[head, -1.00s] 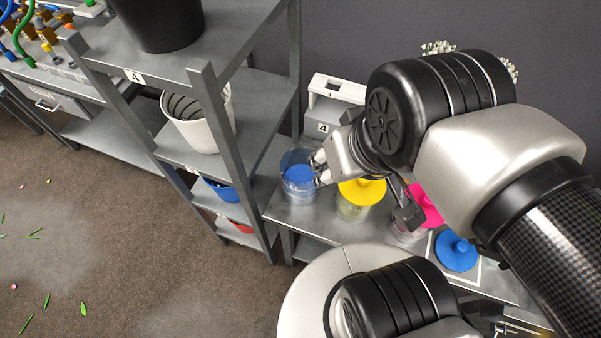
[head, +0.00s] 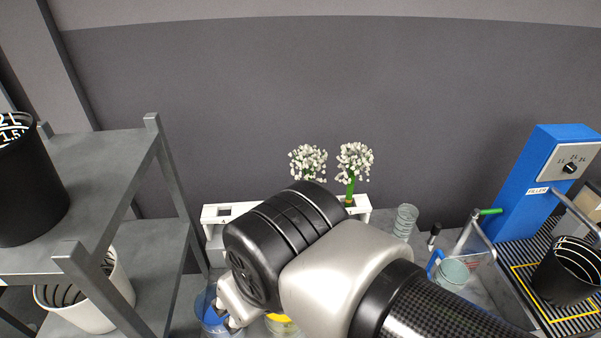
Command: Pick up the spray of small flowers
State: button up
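Two sprays of small white flowers stand upright behind my arm in the head view. The left spray (head: 308,162) shows only its white heads, its stem hidden by my arm. The right spray (head: 355,160) shows a green stem going down to a white holder (head: 361,206) at the back of the bench. My gripper (head: 226,319) is low and to the left of both sprays, well apart from them. It is at the blue-lidded clear jar (head: 209,309), and its fingers are partly cut by view and arm, so its opening is unclear.
A grey shelf (head: 100,175) with a black bucket (head: 28,190) and a white bucket (head: 95,300) stands at left. A clear glass (head: 404,221) is right of the holder. A blue filler machine (head: 545,180) and another black bucket (head: 570,270) are at right.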

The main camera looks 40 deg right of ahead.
aim_at(307, 149)
jog(key=z, duration=1.8)
jog(key=i+j, duration=0.05)
